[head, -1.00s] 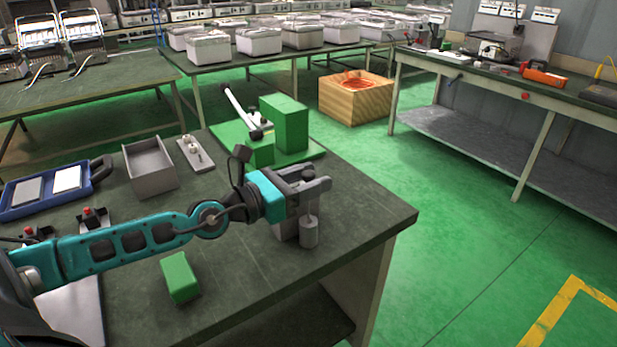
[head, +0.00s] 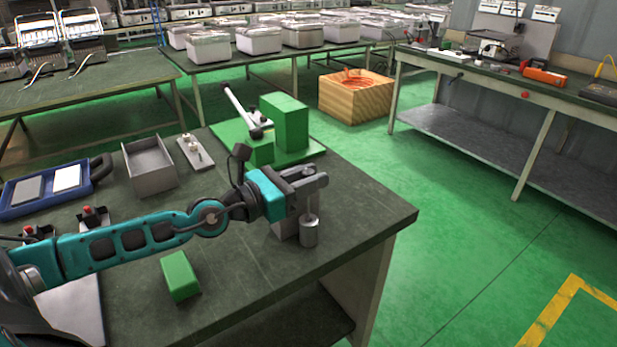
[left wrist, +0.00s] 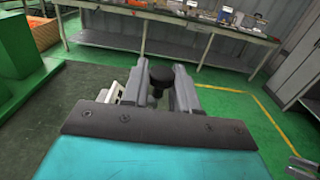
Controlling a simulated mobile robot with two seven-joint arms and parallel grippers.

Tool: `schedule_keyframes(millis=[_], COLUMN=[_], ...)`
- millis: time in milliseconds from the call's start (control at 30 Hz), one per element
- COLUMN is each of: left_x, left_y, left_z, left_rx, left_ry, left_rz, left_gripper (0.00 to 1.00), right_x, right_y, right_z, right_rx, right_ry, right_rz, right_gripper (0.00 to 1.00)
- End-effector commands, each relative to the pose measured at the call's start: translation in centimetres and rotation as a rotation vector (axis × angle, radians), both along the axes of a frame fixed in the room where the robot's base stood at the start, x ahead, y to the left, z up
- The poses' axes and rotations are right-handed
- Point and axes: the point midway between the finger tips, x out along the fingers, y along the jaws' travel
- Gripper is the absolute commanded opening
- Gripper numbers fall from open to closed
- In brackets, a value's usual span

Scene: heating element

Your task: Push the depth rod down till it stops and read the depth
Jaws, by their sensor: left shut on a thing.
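My left gripper (head: 312,180) is above the front right part of the dark workbench. It is shut on the black knob of the depth rod, and the knob (left wrist: 161,84) shows between the two fingers in the left wrist view. Below the fingers, a short thin part of the depth rod (head: 309,207) shows above an upright grey metal cylinder (head: 309,233). A grey block (head: 283,228) stands just behind and left of the cylinder, partly hidden by the gripper. No depth scale can be read.
A green block (head: 180,277) lies on the near bench. An open grey box (head: 150,168), a blue tray (head: 45,193) and a green fixture (head: 285,125) with a lever stand further back. The bench's right corner is clear.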

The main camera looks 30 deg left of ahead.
Motion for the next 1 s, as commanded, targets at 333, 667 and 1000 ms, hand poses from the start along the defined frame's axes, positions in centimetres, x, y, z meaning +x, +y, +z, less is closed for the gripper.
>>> schedule_keyframes(millis=[333, 667, 1000], left_x=[0.0, 0.0, -0.1], left_y=[0.0, 0.0, 0.0], left_z=[-4.0, -7.2, -7.3], left_rx=[0.000, -0.001, 0.000], left_ry=[0.000, 0.001, 0.009], left_rz=[0.001, 0.000, -0.002], left_gripper=[0.00, 0.00, 0.31], right_x=[-0.1, 0.6, 1.1], right_y=[0.1, 2.0, 1.9], right_z=[-4.1, -5.2, -4.5], right_rx=[0.002, 0.039, 0.036], right_ry=[0.010, 0.009, -0.006], right_rz=[0.001, 0.025, 0.029], right_gripper=[0.50, 0.50, 0.50])
